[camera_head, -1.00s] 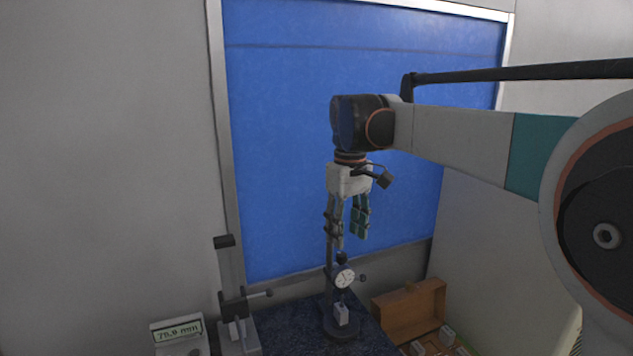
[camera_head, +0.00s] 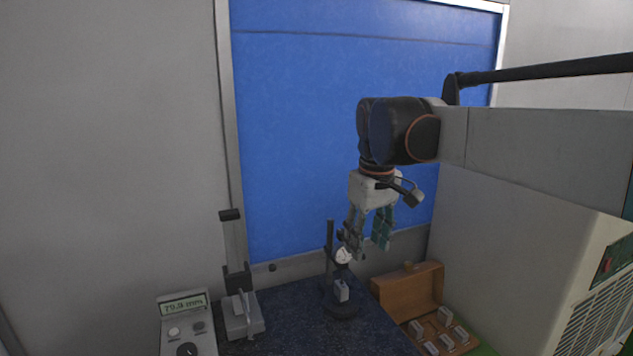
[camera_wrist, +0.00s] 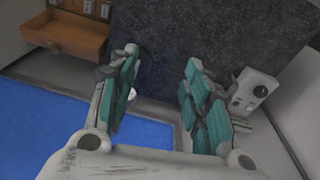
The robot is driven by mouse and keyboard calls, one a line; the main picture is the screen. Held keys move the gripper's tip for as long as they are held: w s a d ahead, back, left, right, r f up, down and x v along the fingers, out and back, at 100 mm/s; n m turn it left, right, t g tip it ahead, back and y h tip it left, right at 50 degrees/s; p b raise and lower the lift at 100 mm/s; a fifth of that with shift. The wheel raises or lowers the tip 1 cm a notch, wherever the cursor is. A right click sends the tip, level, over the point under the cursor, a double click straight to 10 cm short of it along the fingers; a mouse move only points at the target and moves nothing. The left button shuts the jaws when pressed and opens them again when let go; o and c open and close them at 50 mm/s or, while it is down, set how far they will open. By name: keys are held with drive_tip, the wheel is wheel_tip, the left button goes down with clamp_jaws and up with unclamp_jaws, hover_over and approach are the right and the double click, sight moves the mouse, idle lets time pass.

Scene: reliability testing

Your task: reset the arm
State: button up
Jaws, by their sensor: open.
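My gripper (camera_head: 370,245) hangs from my arm, fingers pointing down, in front of the blue panel in the head view. Its two teal-padded fingers are apart with nothing between them; they also show spread in the wrist view (camera_wrist: 157,88). The fingers overlap the upper part of the dial gauge stand (camera_head: 329,262) in the head view. The gauge's white dial (camera_head: 343,256) is beside the fingertips in the picture. In the wrist view the gauge is mostly hidden behind the left finger.
A dark granite surface (camera_head: 290,315) bears the stand and a small grey block (camera_head: 341,291). A readout box (camera_head: 187,322) and a grey fixture (camera_head: 243,318) stand left. An open wooden box (camera_head: 408,292) with several small blocks lies right. A blue panel (camera_head: 310,130) is behind.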

drive_tip(key=s+d+f+m+t+b, duration=0.2)
drive_tip(key=s+f+b, duration=0.4)
drive_tip(key=f, duration=0.4)
drive_tip(key=s+d+f+m+t+b, duration=0.1)
drive_tip(key=s+d+f+b, duration=0.3)
drive_tip(key=s+f, duration=0.5)
drive_tip(key=s+d+f+m+t+b, duration=0.2)
drive_tip(key=s+f+b, duration=0.5)
drive_tip(key=f, duration=0.4)
drive_tip(key=shift+s+d+f+m+t+b, duration=0.3)
drive_tip(key=shift+d+t+b, duration=0.1)
drive_tip(key=shift+d+b, duration=0.4)
drive_tip(key=shift+d, duration=0.1)
